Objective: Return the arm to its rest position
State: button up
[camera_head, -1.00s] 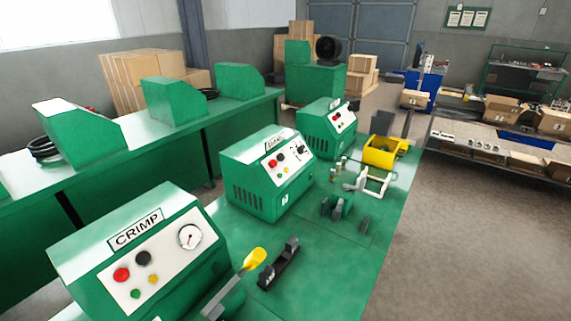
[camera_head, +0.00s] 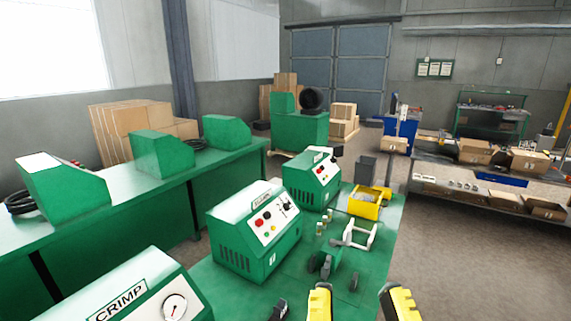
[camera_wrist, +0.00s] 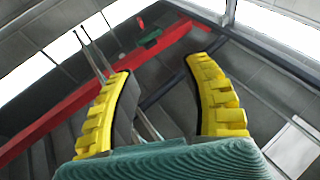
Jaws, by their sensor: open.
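My gripper (camera_head: 360,298) shows at the bottom edge of the head view, its two yellow-padded fingers wide apart. It is open and nothing is between the fingers. In the wrist view the spread fingers (camera_wrist: 160,68) frame only the roof, a red beam (camera_wrist: 95,95) and grey panels, so the gripper points upward. The rest of my arm is below the head view's edge. In the picture the fingers overlap the near end of the green bench (camera_head: 235,300); their height above it is hard to tell.
A crimp machine (camera_head: 145,290) is at the lower left, with two more green machines (camera_head: 255,235) (camera_head: 312,178) behind it. A yellow bin (camera_head: 366,204), a white frame (camera_head: 360,236) and dark fixtures (camera_head: 325,264) stand on the bench. Open floor (camera_head: 480,270) lies to the right.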

notch_tip(320, 180, up, 23)
jog(key=p, duration=2)
jog(key=o, duration=0.4)
jog(key=shift+c, duration=0.2)
jog(key=shift+o, duration=0.9)
jog(key=shift+f, duration=0.1)
